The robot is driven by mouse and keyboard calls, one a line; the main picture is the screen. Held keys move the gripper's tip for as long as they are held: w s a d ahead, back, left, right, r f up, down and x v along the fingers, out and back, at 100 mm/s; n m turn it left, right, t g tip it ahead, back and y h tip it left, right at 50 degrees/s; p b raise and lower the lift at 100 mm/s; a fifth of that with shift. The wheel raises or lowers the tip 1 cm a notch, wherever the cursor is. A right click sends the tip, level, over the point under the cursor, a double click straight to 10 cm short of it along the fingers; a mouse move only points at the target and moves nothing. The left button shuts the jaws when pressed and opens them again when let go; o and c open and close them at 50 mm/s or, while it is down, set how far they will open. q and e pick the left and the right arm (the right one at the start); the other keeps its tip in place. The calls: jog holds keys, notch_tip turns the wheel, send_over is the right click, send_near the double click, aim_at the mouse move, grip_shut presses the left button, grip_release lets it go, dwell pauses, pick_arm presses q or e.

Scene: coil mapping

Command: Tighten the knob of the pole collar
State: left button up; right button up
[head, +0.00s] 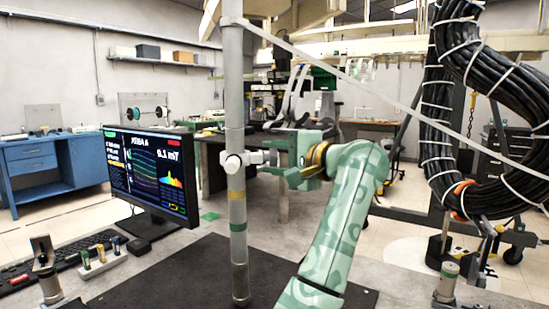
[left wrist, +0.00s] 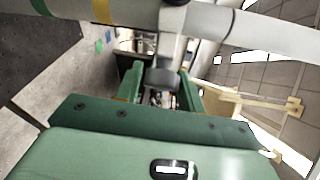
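A grey upright pole (head: 237,215) carries a white collar (head: 235,162) at mid height. The collar's knob (head: 258,157) points right, toward my left gripper (head: 277,157). In the left wrist view the pole (left wrist: 235,25) runs across the top. The dark-ended knob (left wrist: 162,78) is between the two green fingers of my left gripper (left wrist: 161,85). The fingers look open, one on each side of the knob; whether either touches it is not clear. My right gripper is not in view.
A monitor (head: 150,170) stands left of the pole, with a keyboard (head: 60,255) before it. A thick black cable coil (head: 440,120) hangs at the right. A white strap (head: 380,88) slopes from the pole's top to the right. A dark mat (head: 190,270) lies around the pole's foot.

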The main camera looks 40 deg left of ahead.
pick_arm(q)
jog(key=shift+o, duration=0.8)
jog(key=s+d+r+p, duration=0.1)
jog(key=d+p, duration=0.2)
jog(key=d, duration=1.3)
jog(key=shift+s+r, duration=0.2)
jog(key=shift+s, duration=0.15)
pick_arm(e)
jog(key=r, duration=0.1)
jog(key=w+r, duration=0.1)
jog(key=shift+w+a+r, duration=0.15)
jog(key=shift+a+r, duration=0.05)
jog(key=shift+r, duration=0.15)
